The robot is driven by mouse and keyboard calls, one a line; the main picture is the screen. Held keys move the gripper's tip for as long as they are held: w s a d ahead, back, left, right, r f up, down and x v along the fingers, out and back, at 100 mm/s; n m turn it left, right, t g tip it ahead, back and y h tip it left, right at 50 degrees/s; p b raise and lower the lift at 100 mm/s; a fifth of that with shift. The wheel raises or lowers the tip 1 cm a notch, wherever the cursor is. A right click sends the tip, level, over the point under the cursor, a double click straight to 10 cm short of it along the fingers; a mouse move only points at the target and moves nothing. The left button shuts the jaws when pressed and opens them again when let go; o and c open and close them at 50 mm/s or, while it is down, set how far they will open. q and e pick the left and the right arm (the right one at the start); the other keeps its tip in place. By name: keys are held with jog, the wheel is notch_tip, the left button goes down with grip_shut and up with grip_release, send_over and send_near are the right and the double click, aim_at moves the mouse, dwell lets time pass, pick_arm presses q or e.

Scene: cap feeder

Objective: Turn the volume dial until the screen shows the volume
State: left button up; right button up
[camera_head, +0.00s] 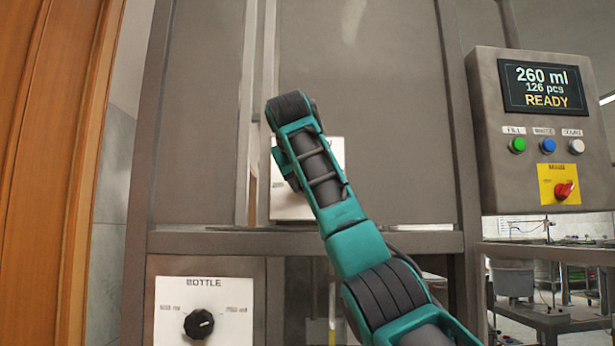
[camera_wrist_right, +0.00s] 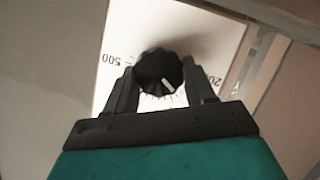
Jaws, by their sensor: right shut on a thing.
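The screen (camera_head: 541,87) on the control box at the upper right reads 260 ml, 126 pcs and READY. The volume dial (camera_wrist_right: 158,72) is black and ribbed with a white pointer line, on a white plate (camera_wrist_right: 115,40) with a 500 mark and a partly hidden 20... mark. My right gripper (camera_wrist_right: 160,85) is shut on the dial, one finger on each side. In the head view my right arm covers the dial; only part of its white plate (camera_head: 290,207) shows. My left gripper is not in view.
A second black dial (camera_head: 199,323) sits on a white BOTTLE plate at the lower left. The control box carries green, blue and white buttons and a red switch (camera_head: 565,190) on a yellow plate. A metal crossbar (camera_head: 200,242) runs below my right forearm's far end.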

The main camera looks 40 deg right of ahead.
jog(key=shift+n+h, duration=0.3)
jog(key=shift+n, duration=0.1)
dwell(0.4)
jog(key=o, duration=1)
jog(key=shift+o, duration=0.2)
jog(key=b+v, duration=0.2)
jog(key=v, duration=1.1)
jog(key=shift+w, duration=0.15)
jog(key=shift+a, duration=0.1)
